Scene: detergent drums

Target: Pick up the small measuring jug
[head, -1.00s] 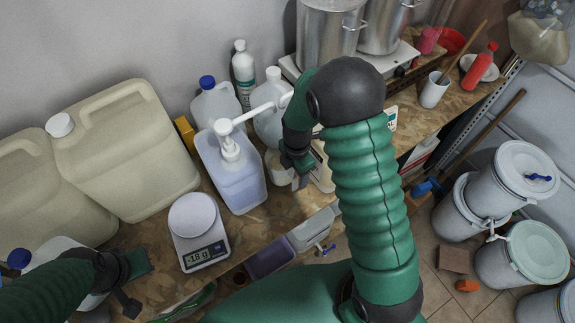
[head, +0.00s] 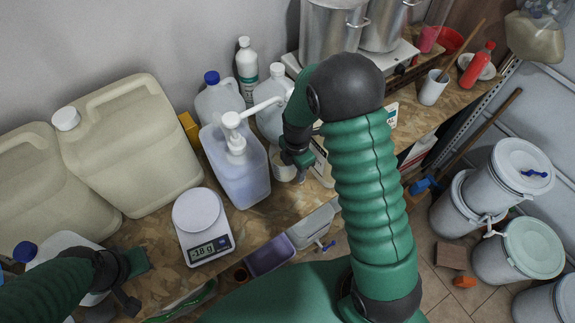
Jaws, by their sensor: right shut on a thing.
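I cannot tell whether the jug touches the table. My left gripper (head: 139,281) is at the lower left, with its two fingers spread apart and nothing visible between them. It is beside a white container with a blue cap (head: 64,246).
The pump bottle (head: 240,175) stands close left of the jug. A scale (head: 199,226) stands at the bench front. Large beige canisters (head: 133,148) fill the left. White jugs and a bottle (head: 246,67) stand behind. Steel pots (head: 329,32) stand at the back; lidded drums (head: 524,167) stand on the floor.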

